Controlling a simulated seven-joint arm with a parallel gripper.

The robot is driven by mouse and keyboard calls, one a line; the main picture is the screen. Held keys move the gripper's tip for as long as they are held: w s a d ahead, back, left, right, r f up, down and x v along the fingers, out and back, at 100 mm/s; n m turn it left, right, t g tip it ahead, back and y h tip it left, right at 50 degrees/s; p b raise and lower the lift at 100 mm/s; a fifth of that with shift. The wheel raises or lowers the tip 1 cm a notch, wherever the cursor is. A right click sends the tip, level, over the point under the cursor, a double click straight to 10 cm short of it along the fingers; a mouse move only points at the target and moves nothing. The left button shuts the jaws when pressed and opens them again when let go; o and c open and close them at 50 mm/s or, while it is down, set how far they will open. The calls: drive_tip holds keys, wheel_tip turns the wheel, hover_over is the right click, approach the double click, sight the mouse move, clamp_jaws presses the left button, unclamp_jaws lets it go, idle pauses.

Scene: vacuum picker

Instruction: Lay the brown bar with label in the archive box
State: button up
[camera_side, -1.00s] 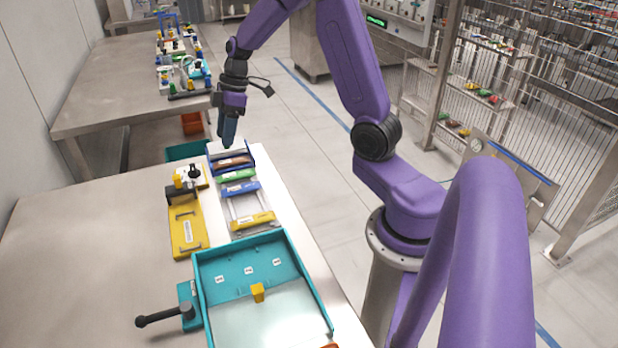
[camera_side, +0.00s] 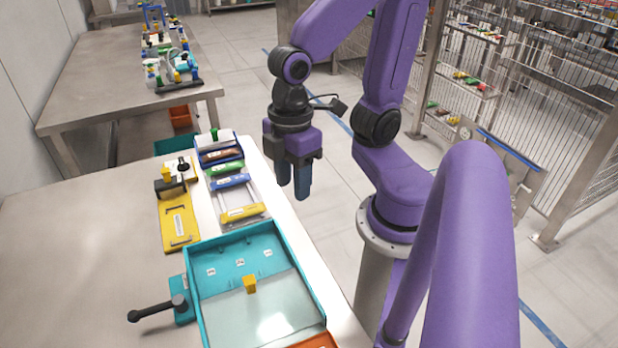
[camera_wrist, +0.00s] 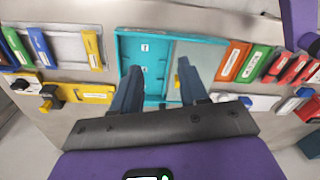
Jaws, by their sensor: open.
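The brown bar (camera_side: 220,155) with a pale label lies at the far end of the row of bars in the side view. It appears to lie inside a dark blue open box (camera_side: 238,152), which I take to be the archive box; its exact seating is too small to tell. My gripper (camera_side: 292,188) is open and empty, fingers pointing down, to the right of the row and apart from the box. In the wrist view its two fingers (camera_wrist: 158,88) stand apart with nothing between them. I cannot make out the brown bar there.
A green bar (camera_side: 226,168), blue bar (camera_side: 230,181) and yellow bar (camera_side: 242,212) lie nearer along the row. A teal tray (camera_side: 198,300) holds a small yellow block (camera_side: 250,284). A yellow fixture (camera_side: 179,224) stands left of the row. The left table area is clear.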

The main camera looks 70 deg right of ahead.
drive_tip(key=s, duration=0.1)
drive_tip(key=s+d, duration=0.1)
drive_tip(key=shift+s, duration=0.4)
idle(1.1)
